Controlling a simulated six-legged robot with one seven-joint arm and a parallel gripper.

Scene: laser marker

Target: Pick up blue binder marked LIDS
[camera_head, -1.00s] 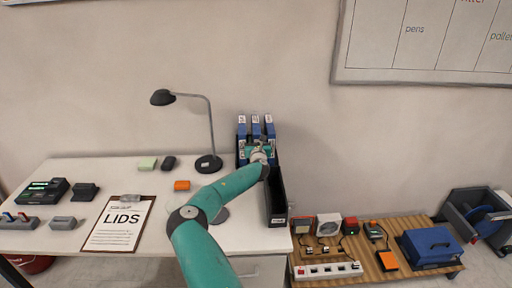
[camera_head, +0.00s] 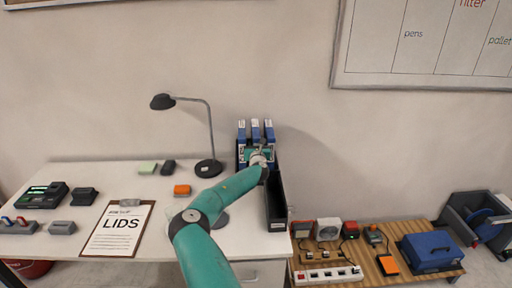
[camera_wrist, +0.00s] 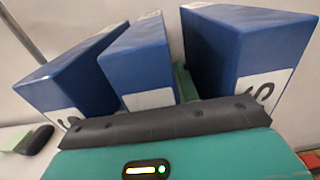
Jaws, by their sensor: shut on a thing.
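Three blue binders with white spine labels stand side by side at the back of the desk: left (camera_head: 241,131), middle (camera_head: 255,130) and right (camera_head: 269,131). My gripper (camera_head: 257,155) is at their front, shut on the middle binder (camera_wrist: 140,58) in the wrist view. A green finger shows between it and the right binder (camera_wrist: 240,45); the left binder (camera_wrist: 70,80) stands on the other side. The labels are cut off or too small to read. The middle binder still stands level with its neighbours. A clipboard sheet (camera_head: 120,224) on the desk reads LIDS.
A black open holder (camera_head: 277,205) stands right of my forearm at the desk edge. A desk lamp (camera_head: 208,168) stands left of the binders. An orange block (camera_head: 182,190) lies nearby. A lower wooden table (camera_head: 345,250) with several devices is at the right.

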